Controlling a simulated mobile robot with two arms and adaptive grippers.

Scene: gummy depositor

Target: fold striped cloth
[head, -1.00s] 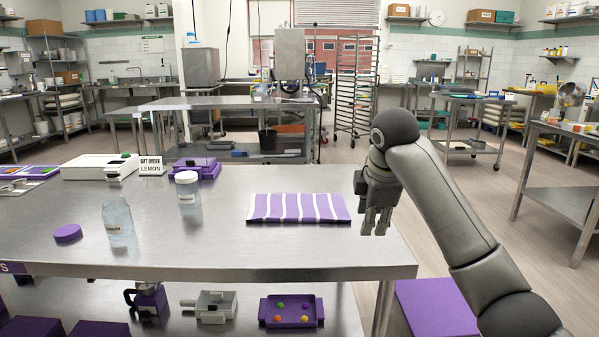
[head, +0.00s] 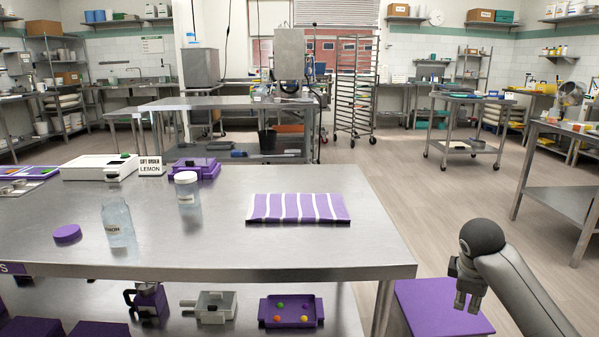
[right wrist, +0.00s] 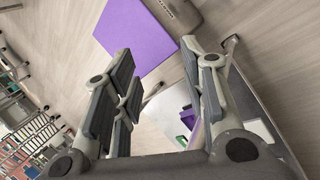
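The striped cloth (head: 298,208), purple with white stripes, lies flat as a neat rectangle near the right end of the steel table (head: 330,255). My right gripper (head: 467,303) is off the table's right end, low over a purple box top, well apart from the cloth. In the right wrist view the fingers of my right gripper (right wrist: 160,100) are spread wide with nothing between them. The cloth cannot be made out in that view. My left gripper does not show.
A clear jar with a white lid (head: 188,192), a clear bottle (head: 117,222) and a purple lid (head: 67,233) stand left of the cloth. A sign (head: 151,167) is behind them. The purple box (head: 435,308) is beside the table. The table around the cloth is clear.

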